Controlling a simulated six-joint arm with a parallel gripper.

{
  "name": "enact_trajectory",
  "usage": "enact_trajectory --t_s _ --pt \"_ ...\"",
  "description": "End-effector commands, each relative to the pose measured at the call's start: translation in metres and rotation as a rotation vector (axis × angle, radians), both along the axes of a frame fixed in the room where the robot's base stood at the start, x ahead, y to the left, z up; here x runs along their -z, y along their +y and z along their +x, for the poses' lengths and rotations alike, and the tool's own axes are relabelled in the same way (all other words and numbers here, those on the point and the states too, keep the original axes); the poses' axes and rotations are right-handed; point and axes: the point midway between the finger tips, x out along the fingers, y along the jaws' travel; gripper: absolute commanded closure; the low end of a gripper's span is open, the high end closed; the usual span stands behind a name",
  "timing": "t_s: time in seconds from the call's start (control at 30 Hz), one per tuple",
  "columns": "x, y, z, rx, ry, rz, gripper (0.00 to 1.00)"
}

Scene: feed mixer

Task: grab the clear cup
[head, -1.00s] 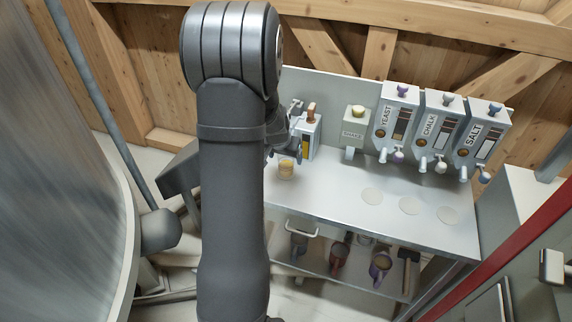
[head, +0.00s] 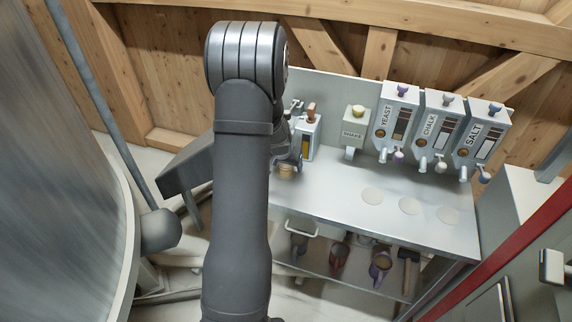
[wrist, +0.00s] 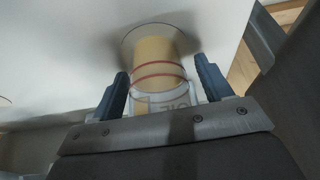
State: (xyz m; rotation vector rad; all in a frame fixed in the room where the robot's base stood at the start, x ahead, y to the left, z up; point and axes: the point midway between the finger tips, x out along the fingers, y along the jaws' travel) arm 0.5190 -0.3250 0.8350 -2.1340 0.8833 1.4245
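The clear cup (wrist: 160,70) stands on the bench top in the wrist view. It is see-through, with tan contents, red rings and partly hidden lettering on its near side. My gripper (wrist: 162,85) is open, with one blue finger on each side of the cup's near part. A gap shows on the left; whether the right finger touches the cup I cannot tell. In the head view the cup (head: 287,170) shows as a small tan patch at the bench's left end, mostly hidden by my gripper and arm.
The white bench (head: 330,200) has round marks on its right half and clear room there. Dispensers labelled YEAST (head: 397,120), CHALK (head: 435,130) and SALT (head: 478,138) stand behind, with a SHAKE box (head: 354,131). Mugs (head: 380,266) and a mallet (head: 407,270) are on the lower shelf.

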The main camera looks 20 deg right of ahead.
Motion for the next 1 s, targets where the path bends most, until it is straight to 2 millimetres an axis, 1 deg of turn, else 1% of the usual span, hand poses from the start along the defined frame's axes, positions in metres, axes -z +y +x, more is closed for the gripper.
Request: enact_trajectory --t_s 0.03,0.17,0.2,0.23,0.27,0.47,0.63,0.77,0.87,1.0 --pt "0.000 0.000 0.000 0.000 0.000 0.000 0.39" --pt "0.000 0.000 0.000 0.000 0.000 0.000 0.65" --pt "0.000 0.000 0.000 0.000 0.000 0.000 0.72" --pt "0.000 0.000 0.000 0.000 0.000 0.000 0.73" --pt "0.000 0.000 0.000 0.000 0.000 0.000 0.77" --pt "-0.001 0.000 0.000 0.000 0.000 0.000 0.77" --pt "-0.009 0.000 0.000 0.000 -0.001 -0.001 0.77" --pt "-0.024 0.000 0.001 0.001 -0.003 -0.001 0.77" --pt "-0.043 0.000 0.001 0.001 -0.004 -0.003 0.77" --pt "-0.061 -0.015 -0.029 0.006 -0.002 0.000 0.77"
